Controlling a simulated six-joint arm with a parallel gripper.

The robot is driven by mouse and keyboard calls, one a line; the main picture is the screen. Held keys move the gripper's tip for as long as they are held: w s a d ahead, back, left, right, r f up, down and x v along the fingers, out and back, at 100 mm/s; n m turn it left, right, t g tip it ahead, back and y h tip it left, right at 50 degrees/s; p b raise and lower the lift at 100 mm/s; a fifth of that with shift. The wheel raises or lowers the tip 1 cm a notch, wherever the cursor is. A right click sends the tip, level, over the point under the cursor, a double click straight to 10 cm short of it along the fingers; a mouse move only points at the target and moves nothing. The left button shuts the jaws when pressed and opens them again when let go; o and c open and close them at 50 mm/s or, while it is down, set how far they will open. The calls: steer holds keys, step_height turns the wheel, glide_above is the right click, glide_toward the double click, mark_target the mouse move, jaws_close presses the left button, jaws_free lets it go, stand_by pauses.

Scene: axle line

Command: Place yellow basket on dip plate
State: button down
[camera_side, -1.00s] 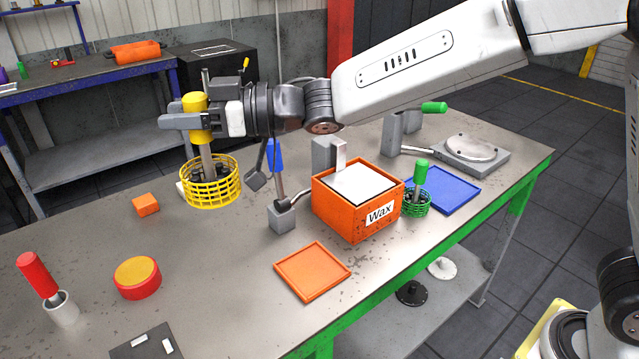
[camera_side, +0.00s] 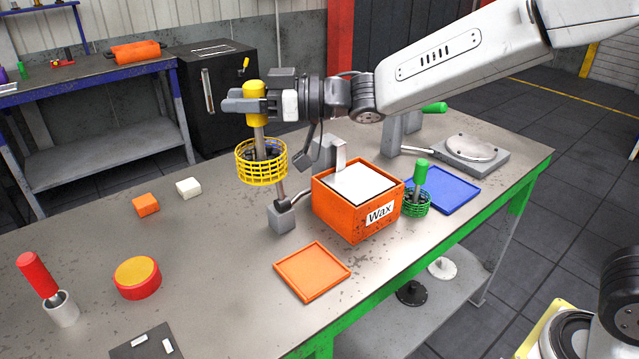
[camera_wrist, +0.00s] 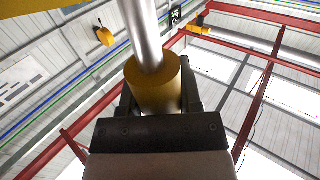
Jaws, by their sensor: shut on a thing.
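The yellow wire basket (camera_side: 262,167) hangs upright in the air in the side view, with dark small parts inside it. My gripper (camera_side: 245,99) is shut on the basket's yellow handle, at the top of a metal rod. In the wrist view the yellow handle (camera_wrist: 153,90) sits between the dark fingers of my gripper (camera_wrist: 155,100), and the basket itself is not clearly seen. The basket is left of the orange box marked Wax (camera_side: 345,212), which has a flat white top (camera_side: 358,184). I cannot tell which surface is the dip plate.
A grey block (camera_side: 281,218) with a bent rod stands below the basket. A green basket (camera_side: 415,203) and blue tray (camera_side: 452,192) lie right of the box, an orange tray (camera_side: 312,271) in front. A round metal plate (camera_side: 470,148) is at right.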

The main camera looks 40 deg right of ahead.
steer(key=s+d+f+m+t+h, duration=0.1)
steer(key=s+d, duration=0.1)
steer(key=d, duration=0.7)
steer(key=s+d+f+m+t+h, duration=0.1)
steer(key=s+d+t+h, duration=0.1)
steer(key=d, duration=0.7)
steer(key=s+d+f+m+t+h, duration=0.1)
steer(key=s+d, duration=0.3)
steer(key=d, duration=0.5)
steer(key=shift+s+f+m+h, duration=0.15)
steer(key=shift+s+m+h, duration=0.1)
steer(key=shift+m+h, duration=0.3)
steer(key=shift+w, duration=0.1)
steer(key=w+d+f, duration=0.1)
steer(key=w+f, duration=0.8)
steer(key=w, duration=0.4)
steer(key=shift+w+f, duration=0.15)
